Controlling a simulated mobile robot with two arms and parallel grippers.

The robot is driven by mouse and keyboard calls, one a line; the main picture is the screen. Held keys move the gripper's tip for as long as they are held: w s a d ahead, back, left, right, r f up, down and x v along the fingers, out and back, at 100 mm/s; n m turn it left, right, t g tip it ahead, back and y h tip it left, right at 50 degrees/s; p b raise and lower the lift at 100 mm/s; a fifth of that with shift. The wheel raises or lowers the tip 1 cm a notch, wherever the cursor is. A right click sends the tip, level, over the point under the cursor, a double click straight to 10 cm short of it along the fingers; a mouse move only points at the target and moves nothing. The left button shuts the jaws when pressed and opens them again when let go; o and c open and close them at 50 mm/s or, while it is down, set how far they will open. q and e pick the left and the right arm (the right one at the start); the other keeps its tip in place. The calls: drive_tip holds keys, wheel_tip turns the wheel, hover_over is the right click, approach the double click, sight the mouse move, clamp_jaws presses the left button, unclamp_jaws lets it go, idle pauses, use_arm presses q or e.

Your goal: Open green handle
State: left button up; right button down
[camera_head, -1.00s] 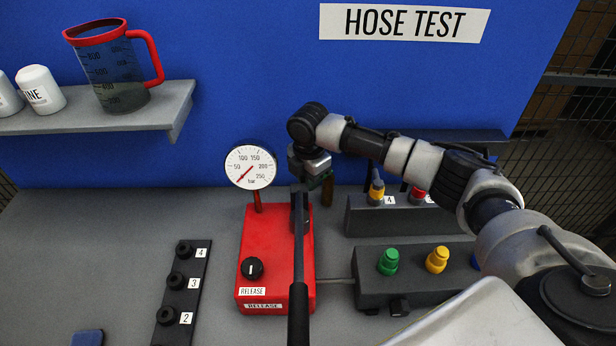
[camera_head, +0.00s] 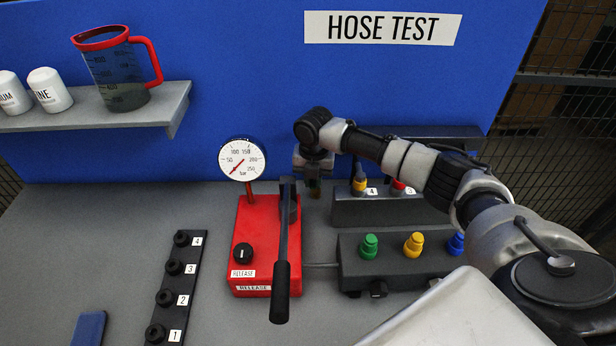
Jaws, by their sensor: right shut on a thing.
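A green knob (camera_head: 369,246) stands upright on the front black block, left of a yellow knob (camera_head: 413,245) and a blue knob (camera_head: 456,243). My right gripper (camera_head: 314,184) points down behind the red pump box, just left of the rear black block. It is shut on a small greenish-brown part (camera_head: 315,190), mostly hidden by the fingers; I cannot tell what it is. The gripper is apart from the green knob. My left gripper is not in view.
The red pump box (camera_head: 257,222) carries a gauge (camera_head: 242,159) and a long black lever (camera_head: 281,270) leaning toward me. A numbered rack (camera_head: 174,290) stands left.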

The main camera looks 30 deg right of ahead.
drive_tip(key=shift+s+d+r+n, duration=0.1)
drive_tip(key=shift+d+n, duration=0.1)
drive_tip(key=shift+n, duration=0.1)
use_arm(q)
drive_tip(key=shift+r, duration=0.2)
use_arm(e)
drive_tip(key=c, duration=1.1)
unclamp_jaws()
use_arm(q)
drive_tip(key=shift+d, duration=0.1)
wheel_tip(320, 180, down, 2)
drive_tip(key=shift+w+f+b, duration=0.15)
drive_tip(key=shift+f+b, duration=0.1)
drive_tip(key=shift+b, duration=0.9)
use_arm(e)
wheel_tip(320, 180, up, 11)
drive_tip(key=shift+f, duration=0.1)
drive_tip(key=shift+s+f, duration=0.1)
drive_tip(key=shift+f, duration=0.05)
